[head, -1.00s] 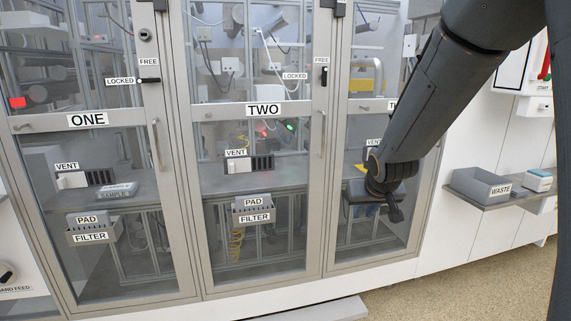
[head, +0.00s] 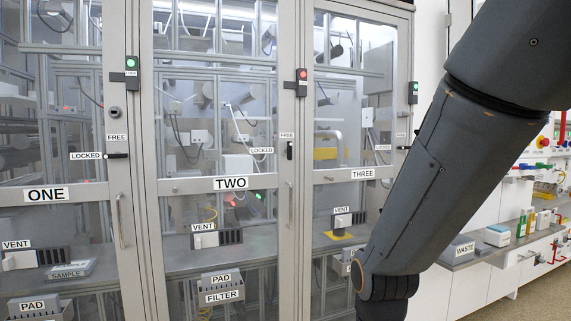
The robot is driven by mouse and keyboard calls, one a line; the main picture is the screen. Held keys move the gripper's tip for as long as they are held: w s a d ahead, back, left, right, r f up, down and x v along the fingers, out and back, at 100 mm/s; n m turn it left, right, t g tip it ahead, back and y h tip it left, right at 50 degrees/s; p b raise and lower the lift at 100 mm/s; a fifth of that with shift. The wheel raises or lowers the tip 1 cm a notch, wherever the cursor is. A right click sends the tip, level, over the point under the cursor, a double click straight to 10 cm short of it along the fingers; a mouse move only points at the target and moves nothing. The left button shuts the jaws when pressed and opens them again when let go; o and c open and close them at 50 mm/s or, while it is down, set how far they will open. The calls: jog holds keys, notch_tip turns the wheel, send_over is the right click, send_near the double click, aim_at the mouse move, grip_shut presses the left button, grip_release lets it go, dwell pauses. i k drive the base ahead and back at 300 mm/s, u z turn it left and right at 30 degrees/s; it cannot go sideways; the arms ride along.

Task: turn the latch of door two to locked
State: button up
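Door two (head: 228,183) is the middle glazed door, with a grey frame and a TWO label. Its small black latch (head: 290,150) on the right-hand post stands upright, in line with the FREE label (head: 287,135) above it. The LOCKED label (head: 261,150) is to its left. The lamp box (head: 302,82) above door two shows red. My arm reaches down across the right side, well right of the latch and apart from it. My gripper is below the bottom edge, out of view.
The latch of door one (head: 117,156) lies level beside its LOCKED label, and its lamp (head: 131,65) is green. Door two's long handle (head: 290,205) is below its latch. The space before door two looks clear.

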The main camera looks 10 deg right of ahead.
aim_at(283, 180)
jog(key=z, duration=0.55)
jog(key=k, duration=1.3)
jog(key=u, duration=0.05)
jog(key=i, duration=0.5)
jog(key=u, duration=0.65)
jog(key=i, duration=1.35)
jog(key=z, duration=0.8)
